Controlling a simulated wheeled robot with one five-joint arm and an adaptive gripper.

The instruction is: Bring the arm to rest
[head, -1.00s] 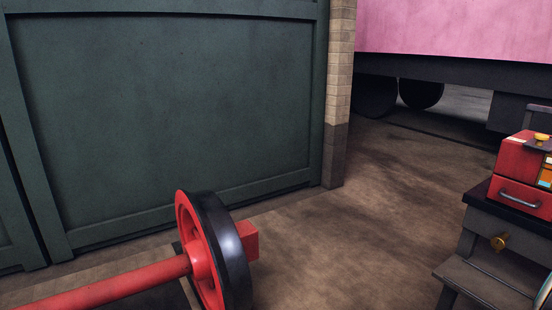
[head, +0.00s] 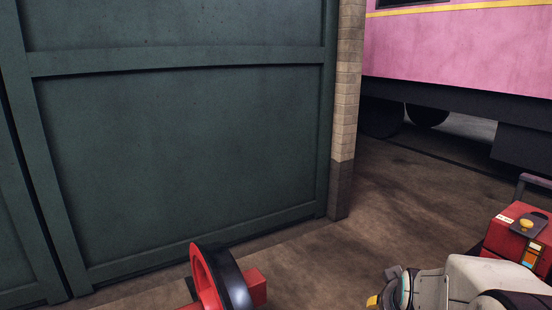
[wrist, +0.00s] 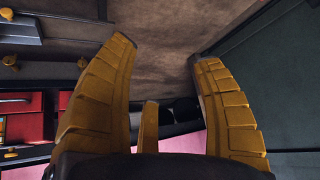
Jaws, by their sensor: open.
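Brown floor (wrist: 165,25) lies beyond the fingertips. In the head view my pale arm enters at the lower right, in front of the red toolbox (head: 510,232). A yellow tip shows at its left end, but the fingers are mostly hidden there.
A red wheelset with a dark-rimmed wheel (head: 222,280) stands at the bottom. A large green door (head: 180,150) fills the left, beside a brick pillar (head: 346,120). A pink rail vehicle (head: 460,45) stands behind. Open floor (head: 390,205) lies between the pillar and toolbox.

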